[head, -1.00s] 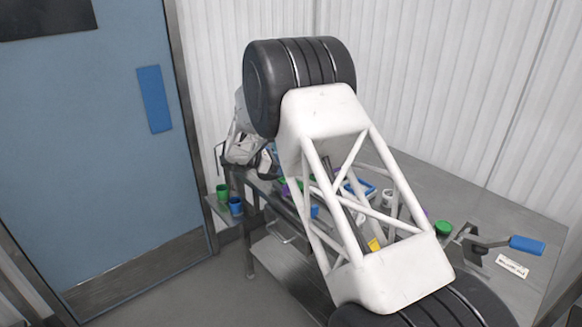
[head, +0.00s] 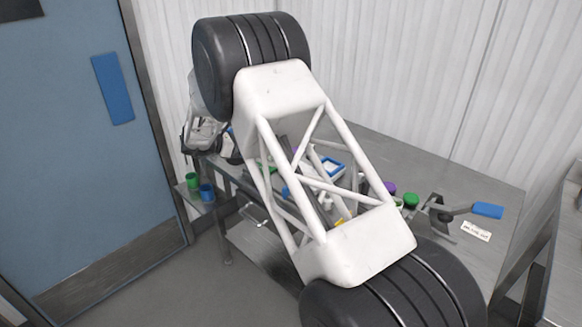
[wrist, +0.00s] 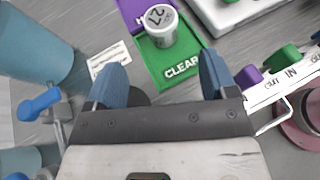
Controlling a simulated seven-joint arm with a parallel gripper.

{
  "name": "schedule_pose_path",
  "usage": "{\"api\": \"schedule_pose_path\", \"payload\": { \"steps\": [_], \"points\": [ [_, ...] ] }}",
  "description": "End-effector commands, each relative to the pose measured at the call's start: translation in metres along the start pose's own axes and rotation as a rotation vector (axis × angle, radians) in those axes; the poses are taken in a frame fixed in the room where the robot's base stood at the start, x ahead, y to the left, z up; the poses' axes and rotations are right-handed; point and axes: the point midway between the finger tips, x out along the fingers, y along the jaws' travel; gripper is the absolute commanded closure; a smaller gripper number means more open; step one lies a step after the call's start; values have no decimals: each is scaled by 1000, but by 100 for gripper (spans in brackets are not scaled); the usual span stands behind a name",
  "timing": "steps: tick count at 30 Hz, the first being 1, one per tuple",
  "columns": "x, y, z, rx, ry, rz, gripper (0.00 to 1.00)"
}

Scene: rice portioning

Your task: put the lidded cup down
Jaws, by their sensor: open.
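The lidded cup, a small pale cylinder with a grey top marked with what looks like 22 (wrist: 160,26), stands upright on the green pad reading CLEAR (wrist: 180,70) in the wrist view. My gripper (wrist: 162,76) is open, its two blue fingers apart below the cup in the picture. Nothing shows between the fingertips, and the cup looks clear of both. I cannot pick out the cup or the fingers in the head view, where my arm covers much of the table.
A purple pad (wrist: 146,12) adjoins the green one. A white IN/OUT strip (wrist: 283,84) with green and purple pieces is at right. A blue-handled lever (wrist: 40,103) and teal cylinders (wrist: 28,45) are at left. Green (head: 193,181) and blue (head: 207,193) cups stand on a side shelf.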

Motion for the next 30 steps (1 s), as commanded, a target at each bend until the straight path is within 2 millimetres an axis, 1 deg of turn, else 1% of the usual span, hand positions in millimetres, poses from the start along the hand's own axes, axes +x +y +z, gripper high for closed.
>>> {"api": "schedule_pose_path", "payload": {
  "steps": [6, 8, 11, 14, 17, 23, 27, 30],
  "points": [
    [0, 0, 2, -4, 0, 5, 21],
    [1, 0, 6, -11, 0, 15, 21],
    [4, 0, 18, -37, 0, 48, 21],
    [8, 0, 39, -82, -2, 104, 21],
    [12, 0, 66, -151, -10, 182, 21],
    [18, -8, 128, -342, -58, 374, 21],
    [18, -20, 168, -497, -113, 506, 21],
    [17, -32, 194, -614, -163, 595, 21]
  ]
}}
